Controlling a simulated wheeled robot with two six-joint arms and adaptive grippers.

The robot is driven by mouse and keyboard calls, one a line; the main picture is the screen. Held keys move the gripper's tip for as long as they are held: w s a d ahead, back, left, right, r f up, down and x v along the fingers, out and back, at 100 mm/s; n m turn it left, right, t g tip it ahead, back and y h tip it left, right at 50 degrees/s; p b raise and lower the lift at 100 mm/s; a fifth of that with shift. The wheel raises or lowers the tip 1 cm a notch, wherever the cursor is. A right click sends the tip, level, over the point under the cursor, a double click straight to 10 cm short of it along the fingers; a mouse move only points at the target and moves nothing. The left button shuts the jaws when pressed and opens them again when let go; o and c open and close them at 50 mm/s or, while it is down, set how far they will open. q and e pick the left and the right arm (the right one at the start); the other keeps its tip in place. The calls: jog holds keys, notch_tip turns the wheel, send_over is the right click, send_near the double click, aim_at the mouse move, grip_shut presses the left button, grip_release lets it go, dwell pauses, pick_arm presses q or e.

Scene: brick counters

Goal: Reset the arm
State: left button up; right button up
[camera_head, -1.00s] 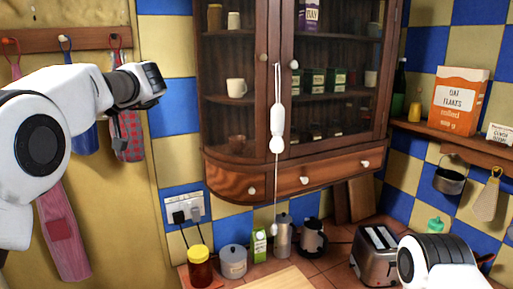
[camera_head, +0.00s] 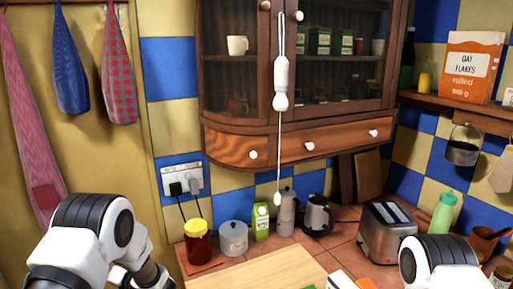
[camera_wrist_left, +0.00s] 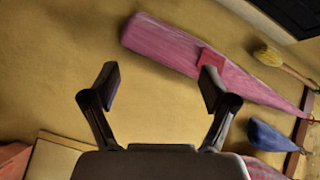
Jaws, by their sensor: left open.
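My left arm (camera_head: 95,240) shows at the lower left of the head view, bent low in front of the yellow wall. Its gripper is outside that view. In the left wrist view my left gripper (camera_wrist_left: 160,82) is open, with its two fingers apart and nothing between them. Beyond it are the yellow wall and a hanging pink cloth (camera_wrist_left: 185,50). My right arm (camera_head: 440,265) shows only as a white and black link at the lower right of the head view. Its gripper cannot be seen.
A wooden cabinet (camera_head: 225,145) hangs above. Cloths (camera_head: 70,75) hang at left.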

pick_arm(q)
jog(key=s+d+f+m+h+b, duration=0.1)
jog(key=s+d+f+m+h, duration=0.15)
jog(key=s+f, duration=0.45)
jog(key=s+d+f+m+t+h+b, duration=0.1)
jog(key=s+d+f+h, duration=0.3)
jog(key=f, duration=0.6)
jog(key=s+d+f+m+h+b, duration=0.1)
jog(key=s+d+f+m+h, duration=0.2)
jog(key=s+f, duration=0.4)
jog(key=s+d+f+n+g+h, duration=0.1)
jog(key=s+d+n+g+h, duration=0.2)
jog(key=s, duration=0.6)
jog(key=s+d+f+n+g+h, duration=0.2)
jog(key=s+d+n+g+h, duration=0.1)
jog(key=s+d, duration=0.4)
jog(key=shift+s+d+h, duration=0.3)
jog(key=shift+s+h, duration=0.25)
jog(key=shift+s, duration=0.5)
